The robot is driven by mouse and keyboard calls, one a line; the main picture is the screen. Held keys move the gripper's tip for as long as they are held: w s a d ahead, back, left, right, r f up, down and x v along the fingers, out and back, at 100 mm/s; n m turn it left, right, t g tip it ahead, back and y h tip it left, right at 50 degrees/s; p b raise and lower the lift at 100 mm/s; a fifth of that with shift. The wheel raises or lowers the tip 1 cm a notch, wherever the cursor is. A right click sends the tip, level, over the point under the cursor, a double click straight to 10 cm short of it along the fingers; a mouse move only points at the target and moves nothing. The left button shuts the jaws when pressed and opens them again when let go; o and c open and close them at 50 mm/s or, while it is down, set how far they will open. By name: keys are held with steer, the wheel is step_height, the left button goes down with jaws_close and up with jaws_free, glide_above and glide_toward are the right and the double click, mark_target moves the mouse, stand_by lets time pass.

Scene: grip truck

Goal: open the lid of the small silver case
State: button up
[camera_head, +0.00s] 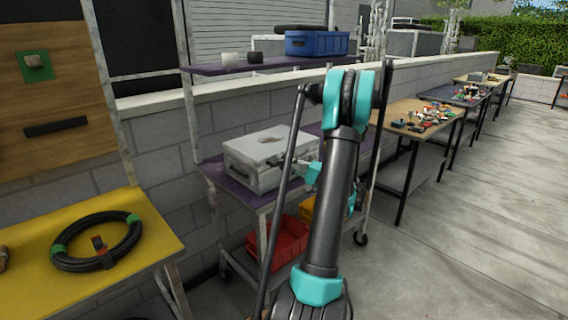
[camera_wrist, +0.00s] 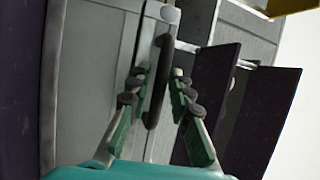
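The small silver case (camera_head: 262,152) sits closed on the purple shelf of a metal cart in the head view. In the wrist view its grey wall (camera_wrist: 90,70) fills the left and middle, turned sideways. A black handle (camera_wrist: 160,70) is on the case's front face. My gripper (camera_wrist: 161,78) is open, with one green-padded finger on each side of the handle. I cannot tell whether either finger touches it. In the head view, my gripper (camera_head: 289,164) is at the case's front, partly hidden by my arm.
The purple shelf (camera_head: 237,190) holds the case, with a red bin (camera_head: 282,243) below. A blue crate (camera_head: 317,43) stands on the upper shelf. A yellow table (camera_head: 150,262) with a coiled black hose (camera_head: 72,263) is at left. Cluttered workbenches (camera_head: 402,109) stand at right, beside open paved floor.

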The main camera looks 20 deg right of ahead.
jaws_close()
steer(key=shift+r, duration=0.1)
